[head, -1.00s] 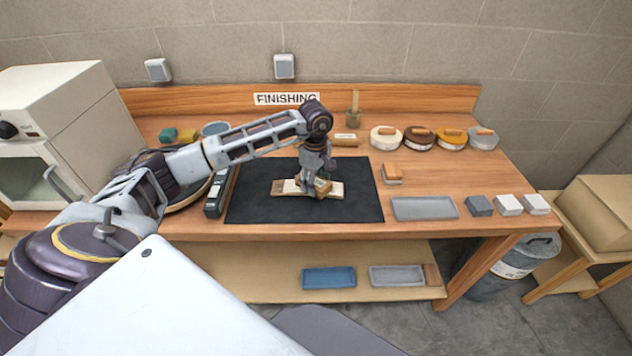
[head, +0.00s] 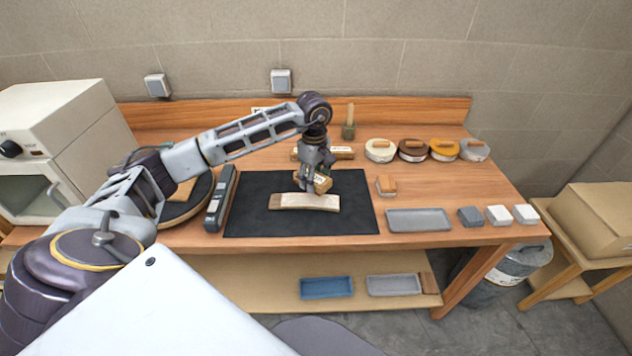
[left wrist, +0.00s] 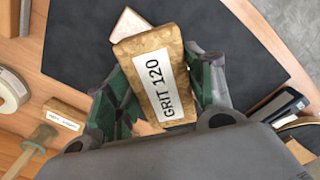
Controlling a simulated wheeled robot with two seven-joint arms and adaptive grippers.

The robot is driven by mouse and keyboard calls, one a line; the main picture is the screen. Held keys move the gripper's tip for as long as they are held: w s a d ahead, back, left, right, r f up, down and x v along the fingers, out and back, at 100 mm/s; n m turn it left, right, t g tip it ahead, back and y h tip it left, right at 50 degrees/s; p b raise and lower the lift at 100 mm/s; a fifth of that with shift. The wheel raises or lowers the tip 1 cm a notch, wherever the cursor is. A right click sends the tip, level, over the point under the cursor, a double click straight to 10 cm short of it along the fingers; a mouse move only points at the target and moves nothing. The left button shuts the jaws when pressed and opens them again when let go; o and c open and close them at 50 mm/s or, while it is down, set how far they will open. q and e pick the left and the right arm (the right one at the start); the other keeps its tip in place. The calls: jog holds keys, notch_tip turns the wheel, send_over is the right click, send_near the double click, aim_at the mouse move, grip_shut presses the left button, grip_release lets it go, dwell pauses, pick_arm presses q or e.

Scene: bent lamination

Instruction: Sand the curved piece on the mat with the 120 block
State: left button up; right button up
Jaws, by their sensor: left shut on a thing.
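The curved piece (head: 290,201), a pale, slightly bowed wooden strip, lies crosswise on the dark mat (head: 255,221). My left gripper (head: 312,182) is shut on the tan block (head: 321,184), which is over or just behind the strip's far edge and looks raised off it. In the left wrist view the block (left wrist: 148,62) reads GRIT 120 and sits between the two green-padded fingers (left wrist: 158,85). A pale corner of the curved piece (left wrist: 130,23) shows beyond the block; the rest is hidden. My right gripper is not in view.
Several round tins (head: 412,151) stand behind. A long dark tool (head: 221,198) borders the mat's left side. The mat's front is clear.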

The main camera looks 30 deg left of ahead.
pick_arm(q)
jog(key=shift+r, duration=0.35)
jog(key=shift+f, duration=0.15)
